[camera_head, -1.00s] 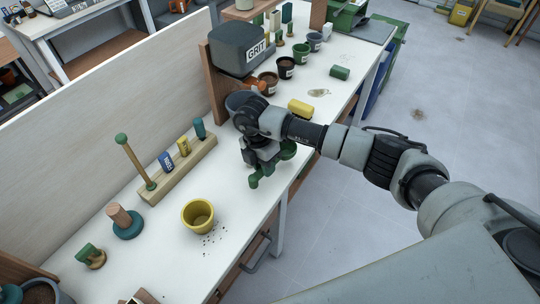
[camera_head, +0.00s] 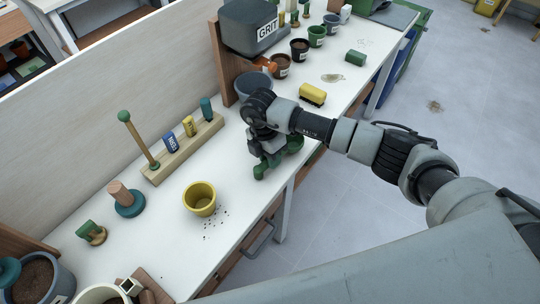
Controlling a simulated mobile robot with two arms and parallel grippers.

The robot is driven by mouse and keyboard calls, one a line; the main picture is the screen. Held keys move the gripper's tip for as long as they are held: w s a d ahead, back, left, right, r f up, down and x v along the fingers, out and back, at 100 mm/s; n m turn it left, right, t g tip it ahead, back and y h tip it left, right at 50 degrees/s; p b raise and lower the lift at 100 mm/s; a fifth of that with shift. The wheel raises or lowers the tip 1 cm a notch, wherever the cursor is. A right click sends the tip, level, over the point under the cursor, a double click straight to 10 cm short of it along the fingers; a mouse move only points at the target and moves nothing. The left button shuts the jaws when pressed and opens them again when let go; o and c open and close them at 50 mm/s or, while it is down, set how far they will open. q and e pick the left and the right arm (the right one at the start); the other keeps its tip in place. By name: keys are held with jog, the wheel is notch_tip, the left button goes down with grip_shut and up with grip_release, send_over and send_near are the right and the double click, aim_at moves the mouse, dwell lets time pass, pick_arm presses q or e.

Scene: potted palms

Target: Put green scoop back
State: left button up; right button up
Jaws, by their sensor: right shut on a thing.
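My right gripper (camera_head: 268,150) reaches in from the right and is shut on the green scoop (camera_head: 262,171). Its green parts show below and to the right of the jaws; the middle is hidden by the gripper. The scoop is over the white bench, near its front edge, to the right of the yellow pot. I cannot tell whether it touches the bench top. My left gripper is out of view.
A yellow pot (camera_head: 200,199) stands on the bench (camera_head: 163,226) with dark crumbs beside it. A wooden rack (camera_head: 187,152) holds several coloured tools. Behind my gripper are a grey-blue bowl (camera_head: 250,84), the GRIT bin (camera_head: 247,25) and a yellow block (camera_head: 313,94). Several small pots line the back.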

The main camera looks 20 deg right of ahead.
jog(key=shift+f, duration=0.4)
jog(key=o, duration=0.9)
jog(key=shift+o, duration=0.2)
jog(key=b+v, duration=0.2)
jog(key=v, duration=0.9)
